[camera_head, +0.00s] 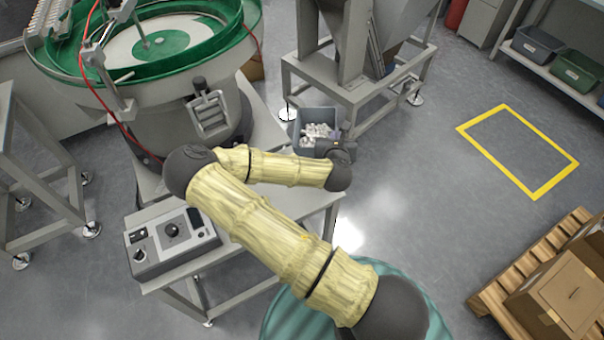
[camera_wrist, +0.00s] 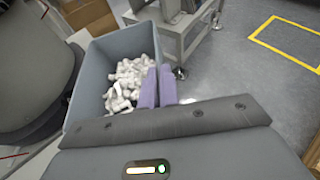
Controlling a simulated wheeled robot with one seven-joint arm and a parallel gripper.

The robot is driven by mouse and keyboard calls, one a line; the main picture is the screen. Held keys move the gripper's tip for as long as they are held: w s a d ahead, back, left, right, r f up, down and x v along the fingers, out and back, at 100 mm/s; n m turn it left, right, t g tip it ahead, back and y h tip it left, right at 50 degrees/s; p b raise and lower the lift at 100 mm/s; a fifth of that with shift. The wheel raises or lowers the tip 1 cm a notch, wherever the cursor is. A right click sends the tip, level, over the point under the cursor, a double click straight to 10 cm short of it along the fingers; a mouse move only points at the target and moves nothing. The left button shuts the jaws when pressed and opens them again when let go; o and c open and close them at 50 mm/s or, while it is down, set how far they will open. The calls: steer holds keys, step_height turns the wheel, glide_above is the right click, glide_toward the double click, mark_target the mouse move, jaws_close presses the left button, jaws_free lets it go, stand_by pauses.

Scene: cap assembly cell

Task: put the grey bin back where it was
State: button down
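The grey bin (camera_head: 303,122) is beyond my forearm in the head view, with small whitish parts inside. It fills the upper left of the wrist view (camera_wrist: 84,88), upright, with the parts heaped in it. My gripper (camera_wrist: 158,86) has its two purple fingers close together at the bin's right wall, one on each side, and looks shut on that wall. In the head view my gripper (camera_head: 338,150) is at the bin's near right side, its fingers hard to make out. My arm hides the bin's lower part, and I cannot tell whether it touches a support.
An empty yellow floor outline (camera_head: 533,194) lies to the right. A shelf (camera_head: 560,70) with bins is at the upper right. A pallet with cartons (camera_head: 565,290) is at the lower right. The bowl feeder (camera_head: 170,45), hopper stand (camera_head: 350,95) and control-box table (camera_head: 235,245) are close by.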

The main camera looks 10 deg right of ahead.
steer(key=shift+f, duration=0.1)
steer(key=shift+w+a+f+m+g+h+b, duration=0.15)
steer(key=shift+w+a+f+m+h+b, duration=0.1)
steer(key=shift+a+f+m+h, duration=0.3)
steer(key=shift+w+a+f+m+g+h+b, duration=0.2)
steer(key=shift+f+m+h, duration=0.2)
steer(key=shift+f, duration=0.3)
steer(key=shift+a+f+m+h, duration=0.2)
steer(key=shift+f+m+h, duration=0.15)
steer(key=shift+m+h, duration=0.1)
steer(key=shift+s+a+f+m+g+h+b, duration=0.35)
steer(key=shift+a+m+g+h+b, duration=0.05)
steer(key=shift+m+g+h, duration=0.3)
steer(key=shift+s+a+f+m+g+h, duration=0.1)
steer(key=shift+a+f+m+g+h, duration=0.05)
steer(key=shift+a+m+g+h, duration=0.2)
steer(key=shift+s+a+f+m+g+h, duration=0.1)
steer(key=shift+a+m+h, duration=0.15)
steer(key=shift+a+m, duration=0.2)
steer(key=s+a+r+m+g+h+b, duration=0.2)
steer(key=s+a+r+m+g+h, duration=0.1)
steer(key=s+a+r+m+g, duration=0.1)
steer(key=s+a+m+g, duration=0.1)
steer(key=a+m, duration=0.1)
steer(key=a, duration=0.1)
steer(key=shift+r, duration=0.35)
steer(key=shift+f+b, duration=0.15)
steer(key=shift+b, duration=0.15)
